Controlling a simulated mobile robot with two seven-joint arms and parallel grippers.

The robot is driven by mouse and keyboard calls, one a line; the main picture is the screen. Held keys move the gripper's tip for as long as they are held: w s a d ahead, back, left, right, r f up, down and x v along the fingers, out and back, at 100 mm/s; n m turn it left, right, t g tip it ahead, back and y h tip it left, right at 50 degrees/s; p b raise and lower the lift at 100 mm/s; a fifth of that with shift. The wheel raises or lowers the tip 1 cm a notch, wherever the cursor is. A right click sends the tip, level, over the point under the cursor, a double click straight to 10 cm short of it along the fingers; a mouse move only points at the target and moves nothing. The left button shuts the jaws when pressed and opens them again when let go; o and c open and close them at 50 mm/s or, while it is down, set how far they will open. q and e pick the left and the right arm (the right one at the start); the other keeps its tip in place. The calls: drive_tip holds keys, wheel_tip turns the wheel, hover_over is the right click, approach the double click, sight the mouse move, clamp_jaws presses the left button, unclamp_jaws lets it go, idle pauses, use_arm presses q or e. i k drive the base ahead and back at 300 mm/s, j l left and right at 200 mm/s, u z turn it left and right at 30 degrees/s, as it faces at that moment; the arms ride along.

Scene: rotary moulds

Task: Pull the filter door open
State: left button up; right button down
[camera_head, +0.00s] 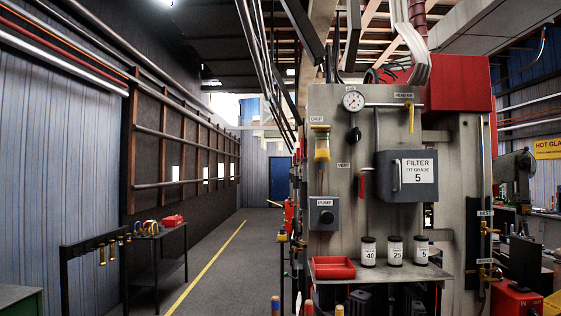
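The filter door (420,194) is a dark grey box front on the upright panel, right of the picture's middle. It carries a white label (418,171) reading FILTER, FIT GRADE 5. A vertical handle (396,175) sits at its left side. The door looks closed, so what is behind it is hidden. Neither of my grippers shows in the head view.
Below the door, a shelf holds a red tray (333,267) and canisters marked 40 (368,251), 25 (394,250) and 5 (421,249). A grey pump box (323,214) and a gauge (353,101) are on the panel. An open aisle (215,265) runs left.

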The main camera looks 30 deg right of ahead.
sight(411, 175)
drive_tip(key=z, duration=1.55)
